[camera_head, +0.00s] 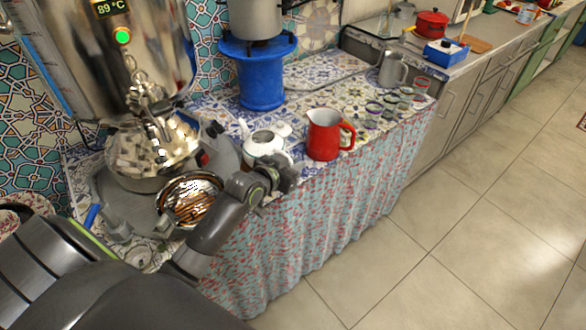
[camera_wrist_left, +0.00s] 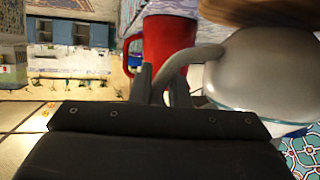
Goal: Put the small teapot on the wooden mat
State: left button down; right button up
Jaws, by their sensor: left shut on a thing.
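The small teapot (camera_head: 263,146) is white and stands near the front edge of the tiled counter in the head view, spout pointing to the back left. My left gripper (camera_head: 284,178) is at its front right side. In the left wrist view the gripper (camera_wrist_left: 162,84) is shut on the handle of the grey-looking teapot (camera_wrist_left: 262,75). A brown wooden edge, likely the wooden mat (camera_wrist_left: 265,11), borders the teapot's body there; I cannot tell whether they touch. The mat cannot be made out in the head view. My right gripper is not in view.
A red pitcher (camera_head: 324,136) stands close to the right of the teapot. A shiny samovar (camera_head: 150,150) and a bowl (camera_head: 190,200) are on the left. A blue stand (camera_head: 260,75) is behind. Several small glasses stand at the right, near the metal jug (camera_head: 392,69).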

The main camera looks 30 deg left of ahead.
pick_arm(q)
jog(key=shift+f, duration=0.7)
jog(key=c, duration=1.4)
grip_release()
jog(key=shift+s, duration=0.1)
jog(key=shift+s+r, duration=0.1)
jog(key=shift+s, duration=0.15)
jog(key=v, duration=1.1)
jog(key=shift+s+a, duration=0.1)
